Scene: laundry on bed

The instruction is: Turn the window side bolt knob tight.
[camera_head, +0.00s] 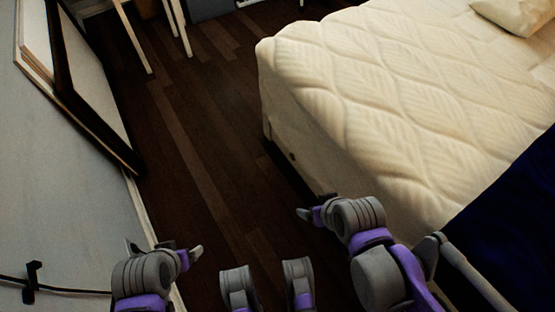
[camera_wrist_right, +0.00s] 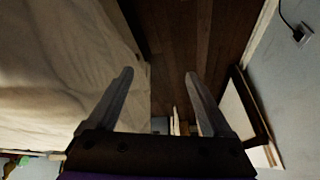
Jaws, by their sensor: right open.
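No window, side bolt or knob shows in either view. My right gripper (camera_wrist_right: 158,74) is open in the right wrist view. Its two fingers stand wide apart with nothing between them, over the dark floor beside the bed. In the head view my two arms show at the bottom, the left one near the wall and the right one by the bed's corner. I cannot make out the left jaws clearly enough to tell whether they are open.
A bed (camera_head: 345,85) with a cream quilted cover fills the right. A dark framed panel (camera_head: 95,85) leans at the left wall. A black plug with a cable (camera_head: 31,282) is on that wall. The dark wooden floor (camera_head: 205,150) between is clear. Pale furniture legs (camera_head: 180,27) stand at the back.

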